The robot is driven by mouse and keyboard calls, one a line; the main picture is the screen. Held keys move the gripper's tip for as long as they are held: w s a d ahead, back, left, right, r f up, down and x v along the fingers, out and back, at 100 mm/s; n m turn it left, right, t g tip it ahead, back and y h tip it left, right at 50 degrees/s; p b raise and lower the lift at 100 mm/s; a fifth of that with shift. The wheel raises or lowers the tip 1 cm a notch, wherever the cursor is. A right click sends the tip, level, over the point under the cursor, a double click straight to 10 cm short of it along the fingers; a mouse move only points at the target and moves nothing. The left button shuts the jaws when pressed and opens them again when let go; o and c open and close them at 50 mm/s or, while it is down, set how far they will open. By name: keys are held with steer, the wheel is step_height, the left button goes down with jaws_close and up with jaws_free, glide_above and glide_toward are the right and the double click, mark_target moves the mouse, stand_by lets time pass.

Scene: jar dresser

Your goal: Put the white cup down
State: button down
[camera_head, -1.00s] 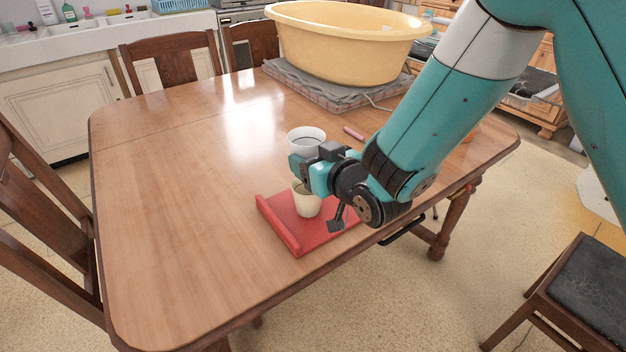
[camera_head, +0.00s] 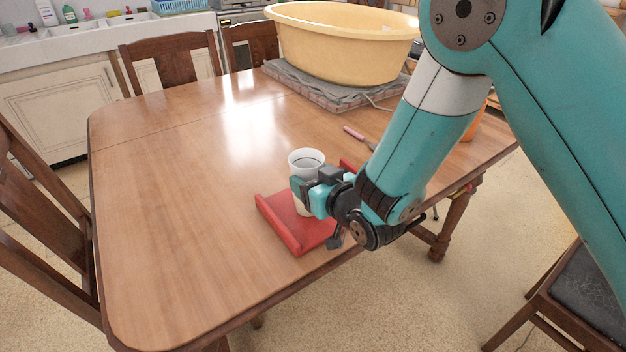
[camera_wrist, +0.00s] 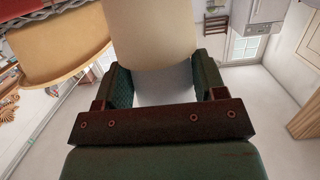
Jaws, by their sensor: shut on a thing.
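My gripper (camera_head: 304,188) is shut on the white cup (camera_head: 307,157), which is upright above the red tray (camera_head: 287,228) near the table's front edge. The white cup also shows between the jaws in the wrist view (camera_wrist: 165,86). A cream cup (camera_wrist: 152,38) lines up end to end with it there. In the head view the cream cup on the tray is mostly hidden behind my gripper. I cannot tell whether the two cups touch or whether one sits inside the other.
A pink-handled tool (camera_head: 355,134) lies on the wooden table (camera_head: 180,200) behind the tray. A large yellow basin (camera_head: 340,45) stands on a grey folded cloth (camera_head: 300,88) at the back. An orange thing (camera_head: 474,126) is partly behind my arm. The table's left half is clear.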

steer(key=shift+f, duration=0.5)
steer(key=shift+c, duration=0.9)
jaws_free()
steer(key=shift+d+f, duration=0.1)
steer(key=shift+f, duration=0.05)
steer(key=shift+r, duration=0.45)
steer(key=r+p+v, duration=0.1)
steer(key=p+v, duration=0.4)
steer(key=v, duration=0.7)
steer(key=shift+p, duration=0.35)
steer(key=shift+w, duration=0.1)
